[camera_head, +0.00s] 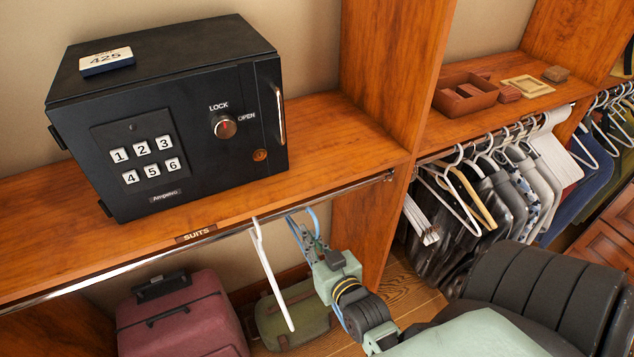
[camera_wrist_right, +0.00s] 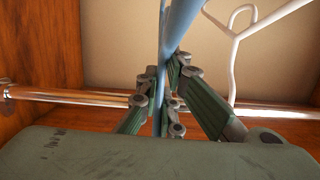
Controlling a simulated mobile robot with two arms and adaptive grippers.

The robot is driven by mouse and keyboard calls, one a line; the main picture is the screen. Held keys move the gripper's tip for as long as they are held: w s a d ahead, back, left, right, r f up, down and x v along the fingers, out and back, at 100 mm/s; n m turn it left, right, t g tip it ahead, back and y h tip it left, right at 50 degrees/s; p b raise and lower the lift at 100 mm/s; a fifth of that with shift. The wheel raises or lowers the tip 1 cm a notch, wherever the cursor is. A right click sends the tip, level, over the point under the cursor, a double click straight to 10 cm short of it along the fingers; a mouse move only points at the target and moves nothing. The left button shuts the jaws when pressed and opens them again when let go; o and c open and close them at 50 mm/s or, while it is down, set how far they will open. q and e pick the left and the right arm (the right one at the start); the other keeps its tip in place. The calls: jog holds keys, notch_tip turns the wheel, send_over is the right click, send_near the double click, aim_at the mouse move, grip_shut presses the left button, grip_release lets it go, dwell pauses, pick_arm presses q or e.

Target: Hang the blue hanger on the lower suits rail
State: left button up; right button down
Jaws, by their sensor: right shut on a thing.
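The blue hanger (camera_head: 314,220) is in my right gripper, close to the right part of the suits rail (camera_head: 356,188). In the right wrist view the blue hanger (camera_wrist_right: 181,25) runs up between the fingers and crosses in front of the rail (camera_wrist_right: 60,94). I cannot tell whether its hook touches the rail. My right gripper (camera_head: 318,246) is below the rail and shut on the hanger; its fingers (camera_wrist_right: 167,92) show at the wrist. A white hanger (camera_head: 263,262) hangs on the rail to the left; it also shows in the wrist view (camera_wrist_right: 234,60). My left gripper is out of view.
A black safe (camera_head: 190,150) stands on the shelf above the rail. A maroon suitcase (camera_head: 180,315) and a green bag (camera_head: 290,318) are below. A wooden upright (camera_head: 385,70) closes the right end. Clothes hang on another rail to the right.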

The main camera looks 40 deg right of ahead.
jog(key=b+x, duration=0.1)
jog(key=x, duration=0.2)
jog(key=r+b+x, duration=0.1)
jog(key=x, duration=0.2)
jog(key=shift+w+d+b, duration=0.15)
jog(key=shift+w+b, duration=0.25)
jog(key=shift+w, duration=0.1)
jog(key=shift+w+f+b, duration=0.1)
jog(key=shift+f+b, duration=0.25)
jog(key=shift+f, duration=0.3)
jog(key=shift+w+f+b, duration=0.15)
jog(key=shift+f+b, duration=0.15)
jog(key=shift+f, duration=0.4)
jog(key=c, duration=1.9)
grip_release()
jog(key=shift+o, duration=0.2)
jog(key=shift+s, duration=0.2)
jog(key=v, duration=1.1)
jog(key=shift+s+r, duration=0.1)
jog(key=shift+s, duration=0.2)
